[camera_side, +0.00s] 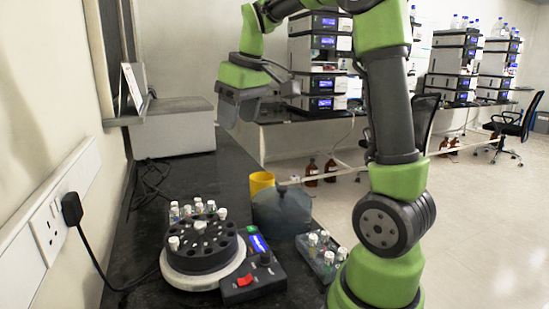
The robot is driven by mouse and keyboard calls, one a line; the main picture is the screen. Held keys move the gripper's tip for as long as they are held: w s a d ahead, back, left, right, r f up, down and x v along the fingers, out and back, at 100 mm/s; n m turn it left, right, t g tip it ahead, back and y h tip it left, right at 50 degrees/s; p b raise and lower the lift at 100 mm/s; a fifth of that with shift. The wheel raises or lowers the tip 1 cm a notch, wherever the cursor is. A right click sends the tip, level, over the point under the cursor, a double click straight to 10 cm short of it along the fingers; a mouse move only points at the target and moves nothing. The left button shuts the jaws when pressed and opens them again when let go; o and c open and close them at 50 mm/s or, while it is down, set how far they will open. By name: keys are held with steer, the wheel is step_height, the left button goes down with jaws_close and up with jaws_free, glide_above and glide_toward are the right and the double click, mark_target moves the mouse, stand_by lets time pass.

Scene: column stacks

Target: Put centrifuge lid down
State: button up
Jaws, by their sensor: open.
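The centrifuge (203,250) stands on the dark bench, with a black rotor holding a few white-capped vials and its top uncovered. Its control box (253,281) has a red switch and a lit blue display. A dark grey, see-through rounded piece (282,213), which looks like the lid, stands to the right of the rotor behind the control box. Whether it is hinged to the centrifuge I cannot tell. My gripper (240,108) is open and empty, pointing down, high above the bench and well above the centrifuge and the lid.
A yellow cup (261,182) stands behind the lid. A rack of vials (322,253) sits to the right, near my arm's base. More capped vials (193,210) stand behind the rotor. A grey box (173,128) sits at the back. A plug cable runs along the left wall.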

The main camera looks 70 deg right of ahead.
steer(key=s+a+f+m+t+y, duration=0.2)
steer(key=s+a+t, duration=0.1)
steer(key=s+a, duration=1)
steer(key=a, duration=0.2)
steer(key=shift+s+a+m+t+y, duration=0.3)
steer(key=shift+a+t, duration=0.1)
